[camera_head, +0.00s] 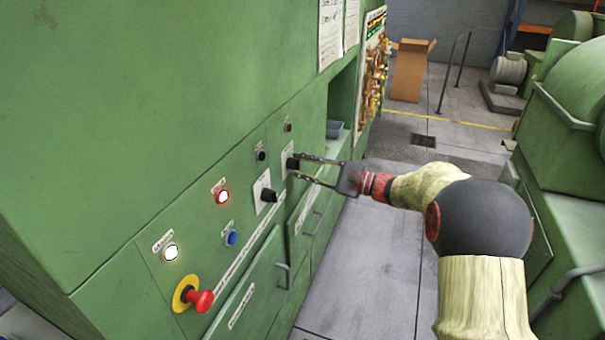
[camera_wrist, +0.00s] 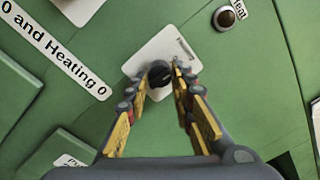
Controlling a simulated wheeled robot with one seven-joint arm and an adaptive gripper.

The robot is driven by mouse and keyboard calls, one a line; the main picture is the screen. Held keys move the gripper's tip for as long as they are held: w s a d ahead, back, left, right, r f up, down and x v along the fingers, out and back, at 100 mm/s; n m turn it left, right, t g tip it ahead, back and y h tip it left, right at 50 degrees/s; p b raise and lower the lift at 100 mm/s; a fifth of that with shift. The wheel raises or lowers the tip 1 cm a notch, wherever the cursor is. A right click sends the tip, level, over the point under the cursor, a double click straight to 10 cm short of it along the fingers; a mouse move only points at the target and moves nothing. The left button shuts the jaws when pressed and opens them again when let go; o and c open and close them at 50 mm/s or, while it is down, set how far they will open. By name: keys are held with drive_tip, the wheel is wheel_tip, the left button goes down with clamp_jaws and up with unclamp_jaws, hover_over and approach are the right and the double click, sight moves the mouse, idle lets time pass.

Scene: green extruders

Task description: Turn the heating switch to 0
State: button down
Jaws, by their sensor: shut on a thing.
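The heating switch is a black rotary knob (camera_wrist: 160,74) on a white plate (camera_wrist: 146,56) on the green cabinet panel. In the head view the knob (camera_head: 292,164) is the farther of two black knobs. My gripper (camera_wrist: 158,82) has its two fingers on either side of the knob and is shut on it. In the head view my gripper (camera_head: 296,169) reaches the panel from the right. The knob's pointer and the plate's markings are too small to read. A label reading "0 and Heating 0" (camera_wrist: 54,50) is at upper left in the wrist view.
A second black knob (camera_head: 268,195) is just nearer on the panel. A red emergency stop button (camera_head: 201,300), a lit red button (camera_head: 222,197), a lit white button (camera_head: 170,252) and a blue button (camera_head: 231,238) are farther left. Drawer handles (camera_head: 284,275) stick out below.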

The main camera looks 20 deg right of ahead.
drive_tip(key=shift+f+n+b, duration=0.1)
drive_tip(key=shift+n+b, duration=0.2)
drive_tip(key=shift+n, duration=0.2)
drive_tip(key=c, duration=1.5)
unclamp_jaws()
drive_tip(key=shift+c, duration=0.2)
drive_tip(key=v, duration=1.2)
